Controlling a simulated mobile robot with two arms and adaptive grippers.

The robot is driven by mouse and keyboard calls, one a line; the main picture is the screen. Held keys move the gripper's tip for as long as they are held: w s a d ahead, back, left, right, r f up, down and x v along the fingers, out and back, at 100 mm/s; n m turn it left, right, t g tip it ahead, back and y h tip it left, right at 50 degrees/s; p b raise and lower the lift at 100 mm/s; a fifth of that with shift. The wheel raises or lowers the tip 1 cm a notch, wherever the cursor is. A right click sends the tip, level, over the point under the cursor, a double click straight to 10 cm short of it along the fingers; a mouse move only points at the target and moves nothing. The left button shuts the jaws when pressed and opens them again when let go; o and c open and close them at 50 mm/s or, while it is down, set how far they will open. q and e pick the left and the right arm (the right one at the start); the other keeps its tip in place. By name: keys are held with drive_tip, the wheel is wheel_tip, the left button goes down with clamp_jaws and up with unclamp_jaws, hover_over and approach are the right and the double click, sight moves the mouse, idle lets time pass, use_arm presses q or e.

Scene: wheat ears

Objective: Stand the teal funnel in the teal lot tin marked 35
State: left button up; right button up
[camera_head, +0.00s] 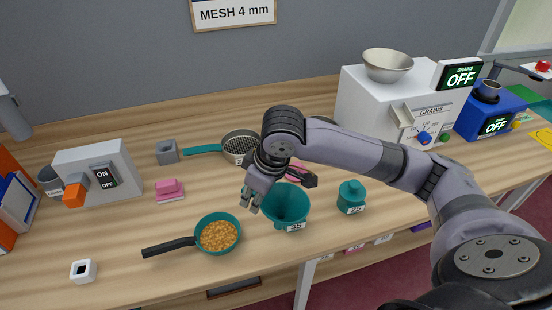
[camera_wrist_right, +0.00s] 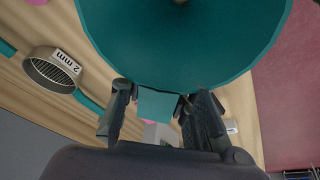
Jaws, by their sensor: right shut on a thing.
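The teal funnel (camera_head: 287,202) has its wide mouth up, directly over the teal lot tin marked 35 (camera_head: 294,227), whose label shows below the cone. The funnel hides most of the tin, so I cannot tell whether the spout is inside it. My right gripper (camera_head: 252,199) is at the funnel's left rim. In the right wrist view the fingers (camera_wrist_right: 160,110) are shut on a teal tab (camera_wrist_right: 158,104) at the funnel's rim, and the cone fills the top. My left gripper is not in view.
A second teal tin marked 25 (camera_head: 351,196) stands to the right. A teal pan of grain (camera_head: 219,236) lies left of the funnel, near the front. A sieve (camera_head: 240,146) is behind my right gripper. The grain machine (camera_head: 380,100) stands at the back right. The front left table is mostly clear.

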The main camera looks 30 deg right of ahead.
drive_tip(key=d+r+n+p, duration=0.1)
drive_tip(key=n+p, duration=0.1)
drive_tip(key=n, duration=0.1)
drive_tip(key=n+g+p, duration=0.1)
drive_tip(key=n+p, duration=0.1)
drive_tip(key=d+r+n+p, duration=0.1)
drive_tip(key=n+p, duration=0.1)
drive_tip(key=n, duration=0.1)
drive_tip(key=shift+d+r+n+g, duration=0.3)
drive_tip(key=shift+d+r, duration=0.05)
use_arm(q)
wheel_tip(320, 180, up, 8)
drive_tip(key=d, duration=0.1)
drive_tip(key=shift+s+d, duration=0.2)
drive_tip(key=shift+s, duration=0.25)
use_arm(e)
drive_tip(key=shift+d+f+n, duration=0.1)
drive_tip(key=shift+n, duration=0.2)
drive_tip(key=shift+c, duration=0.2)
use_arm(q)
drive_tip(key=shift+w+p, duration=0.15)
drive_tip(key=shift+p, duration=0.15)
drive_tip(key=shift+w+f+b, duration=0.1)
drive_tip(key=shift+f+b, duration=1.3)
use_arm(e)
drive_tip(key=shift+f, duration=5.2)
